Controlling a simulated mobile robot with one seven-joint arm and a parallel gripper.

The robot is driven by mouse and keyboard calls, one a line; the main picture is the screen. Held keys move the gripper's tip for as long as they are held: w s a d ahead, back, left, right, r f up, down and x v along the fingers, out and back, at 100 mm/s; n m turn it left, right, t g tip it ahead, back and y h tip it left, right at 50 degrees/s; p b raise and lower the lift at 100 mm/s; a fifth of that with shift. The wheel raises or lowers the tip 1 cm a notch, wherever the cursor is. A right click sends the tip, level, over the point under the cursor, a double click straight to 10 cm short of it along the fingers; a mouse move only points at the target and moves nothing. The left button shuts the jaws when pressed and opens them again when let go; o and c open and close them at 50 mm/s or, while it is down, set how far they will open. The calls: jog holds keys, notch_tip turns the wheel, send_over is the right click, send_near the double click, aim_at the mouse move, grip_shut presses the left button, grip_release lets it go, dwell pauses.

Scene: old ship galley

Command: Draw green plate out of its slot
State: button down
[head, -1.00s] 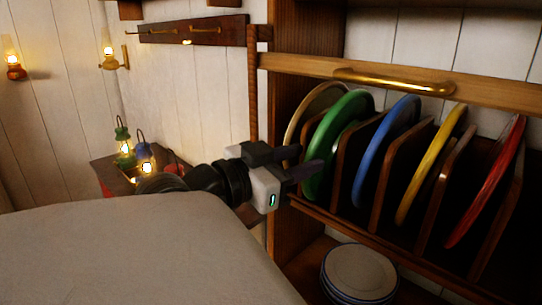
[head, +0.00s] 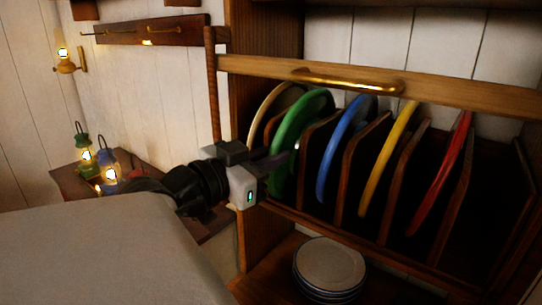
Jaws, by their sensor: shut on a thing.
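The green plate (head: 289,133) stands on edge in the wooden rack, second from the left. My gripper (head: 278,166) is at its near lower edge, shut on the rim. One finger shows in front of the plate; the other is hidden or too dark to make out. The plate is still between the rack's dividers, and its lower far part is hidden.
A cream plate (head: 258,117) stands just left of the green one. Blue (head: 335,147), yellow (head: 378,178) and red (head: 436,185) plates stand to the right between dividers. A wooden rail with a brass handle (head: 350,82) crosses above. Stacked plates (head: 329,266) sit below.

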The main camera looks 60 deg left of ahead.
jog(key=shift+r, duration=0.4)
jog(key=shift+r+p, duration=0.6)
jog(key=shift+r, duration=0.15)
jog(key=shift+r, duration=0.1)
jog(key=s+d+b, duration=0.1)
jog(key=s+d, duration=0.2)
jog(key=s, duration=0.7)
jog(key=s+d+b, duration=0.1)
jog(key=s+d, duration=0.2)
jog(key=s, duration=0.8)
jog(key=shift+d, duration=0.35)
dwell(1.0)
